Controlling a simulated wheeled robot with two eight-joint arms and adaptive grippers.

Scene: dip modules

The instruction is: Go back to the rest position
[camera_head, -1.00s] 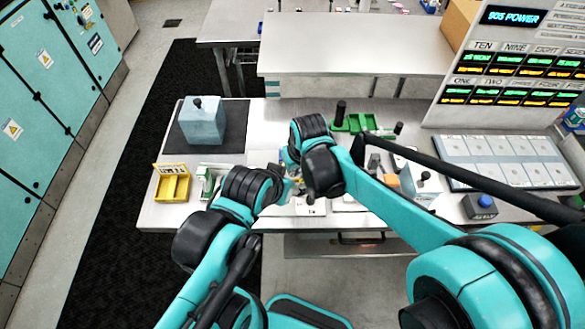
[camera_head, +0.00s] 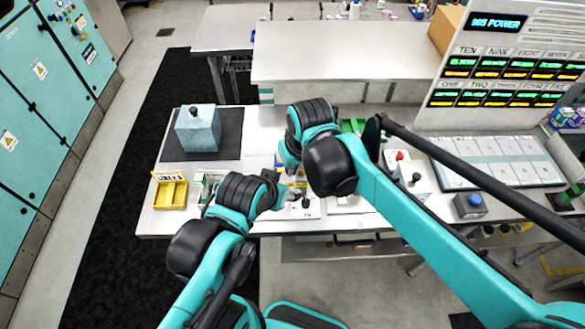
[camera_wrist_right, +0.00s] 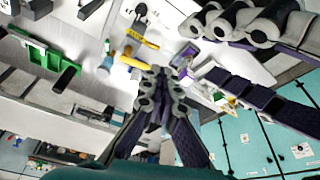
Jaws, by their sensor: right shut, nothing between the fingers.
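My right arm comes in from the right in the head view. Its gripper (camera_head: 288,176) is small there, low over the bench and close to my left gripper. In the right wrist view my right gripper (camera_wrist_right: 160,78) points up the picture, its fingers together and holding nothing. My left arm comes in from the lower left, and its gripper (camera_head: 278,191) is partly hidden behind its dark wrist; I cannot make out its fingertips. Both grippers are over the front middle of the steel bench (camera_head: 262,125).
A yellow bin (camera_head: 170,192) and a pale blue block (camera_head: 198,130) on a dark mat stand at the left. A green holder (camera_head: 352,126) is behind my right arm. A white box (camera_head: 415,180), a blue-button box (camera_head: 470,206) and a panel tray (camera_head: 500,160) are at the right.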

